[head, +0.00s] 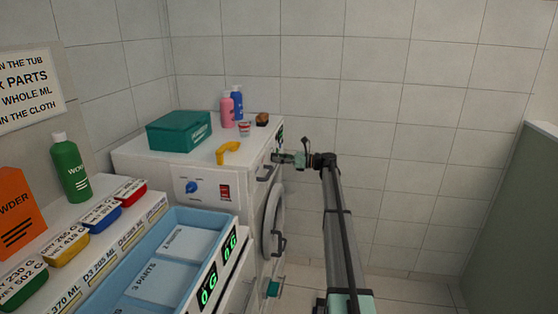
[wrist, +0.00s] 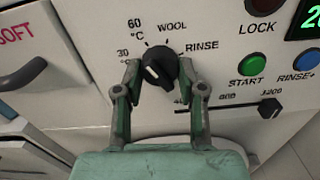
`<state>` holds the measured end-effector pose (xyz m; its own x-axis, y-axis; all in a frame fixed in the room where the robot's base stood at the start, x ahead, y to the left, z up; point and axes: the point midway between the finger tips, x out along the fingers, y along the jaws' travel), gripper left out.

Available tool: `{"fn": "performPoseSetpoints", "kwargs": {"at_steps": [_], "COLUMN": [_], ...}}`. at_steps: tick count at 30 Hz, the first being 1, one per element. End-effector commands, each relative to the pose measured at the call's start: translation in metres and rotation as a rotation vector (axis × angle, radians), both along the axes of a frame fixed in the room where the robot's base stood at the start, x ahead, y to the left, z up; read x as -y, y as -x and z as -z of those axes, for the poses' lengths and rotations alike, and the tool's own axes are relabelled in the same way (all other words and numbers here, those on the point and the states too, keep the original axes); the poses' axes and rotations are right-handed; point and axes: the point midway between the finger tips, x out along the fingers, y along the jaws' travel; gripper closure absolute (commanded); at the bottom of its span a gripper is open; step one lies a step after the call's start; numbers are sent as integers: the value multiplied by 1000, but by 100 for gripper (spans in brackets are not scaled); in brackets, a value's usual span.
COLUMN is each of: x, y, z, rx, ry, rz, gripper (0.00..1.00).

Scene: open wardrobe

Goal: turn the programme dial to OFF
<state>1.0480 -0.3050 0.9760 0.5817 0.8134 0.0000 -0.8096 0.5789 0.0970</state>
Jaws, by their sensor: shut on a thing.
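The black programme dial (wrist: 161,66) is on the white machine front in the wrist view. Its white mark sits on the lower left part of the knob; I cannot tell exactly which setting it points to. The labels 30, 60 °C, WOOL and RINSE show around it, and no OFF label can be read. My gripper (wrist: 160,70) is shut on the dial, one finger on each side. In the head view my gripper (head: 299,159) is at the machine's front near the top; the dial cannot be made out there.
Right of the dial are a green START button (wrist: 251,65), a blue RINSE+ button (wrist: 306,59) and a slider (wrist: 269,107). A drawer handle (wrist: 22,74) is at left. A yellow handled item (head: 229,151) and teal box (head: 179,131) stand on the machine.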

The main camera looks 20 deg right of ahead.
Motion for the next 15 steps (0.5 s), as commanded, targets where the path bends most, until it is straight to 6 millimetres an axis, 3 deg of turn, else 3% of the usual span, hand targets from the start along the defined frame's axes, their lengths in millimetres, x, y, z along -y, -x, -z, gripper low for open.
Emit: {"fn": "performPoseSetpoints", "kwargs": {"at_steps": [15], "x": [0], "y": [-2], "z": [2], "rx": [349], "ry": [248], "rz": [0], "gripper": [95]}}
